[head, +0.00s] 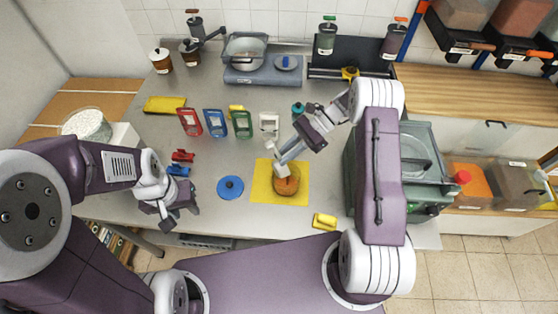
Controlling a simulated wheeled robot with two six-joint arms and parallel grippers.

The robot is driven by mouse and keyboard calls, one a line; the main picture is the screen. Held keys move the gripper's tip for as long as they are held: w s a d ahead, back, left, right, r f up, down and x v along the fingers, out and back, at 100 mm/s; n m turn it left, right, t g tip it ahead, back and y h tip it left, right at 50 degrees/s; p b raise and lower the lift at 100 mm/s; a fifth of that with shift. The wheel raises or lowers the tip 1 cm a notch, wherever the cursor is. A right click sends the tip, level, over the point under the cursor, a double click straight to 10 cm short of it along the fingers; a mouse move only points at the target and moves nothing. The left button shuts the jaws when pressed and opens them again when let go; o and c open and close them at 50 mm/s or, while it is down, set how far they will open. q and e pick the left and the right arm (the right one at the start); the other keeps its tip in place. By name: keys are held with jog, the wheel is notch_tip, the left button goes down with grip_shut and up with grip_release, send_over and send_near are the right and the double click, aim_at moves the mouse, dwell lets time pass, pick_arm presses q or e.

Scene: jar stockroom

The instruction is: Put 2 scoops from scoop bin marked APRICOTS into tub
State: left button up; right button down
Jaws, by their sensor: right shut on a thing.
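A round tub (290,197) with orange-brown sides stands on a yellow mat (262,193) near the table's front. An orange patch shows inside its top, too small to identify. My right gripper (281,169) reaches down at the tub's back rim. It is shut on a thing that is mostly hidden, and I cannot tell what. My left gripper (165,222) hangs at the table's front left edge, away from the tub, and its jaw gap is unclear. Dark bins (464,42) with small labels stand at the upper right. The labels are too small to read, so I cannot tell which is APRICOTS.
A blue round lid (230,188) lies left of the mat. Red, blue and green holders (215,123) stand behind. A scale (262,76) is at the back. A green-grey machine (425,150) stands right, partly behind my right arm. A yellow block (324,221) lies near the front edge.

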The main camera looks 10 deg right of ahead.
jog(key=d+y+b, duration=0.1)
jog(key=y+b, duration=0.1)
jog(key=w+d+g+y+b, duration=0.1)
jog(key=d+b, duration=0.1)
jog(key=b, duration=0.1)
jog(key=shift+d+y, duration=0.2)
jog(key=shift+y, duration=0.2)
jog(key=shift+r, duration=0.1)
dwell(1.4)
notch_tip(320, 180, up, 7)
jog(key=t+h+p, duration=0.5)
jog(key=h+p, duration=0.9)
jog(key=h, duration=0.5)
jog(key=shift+t, duration=0.4)
dwell(0.4)
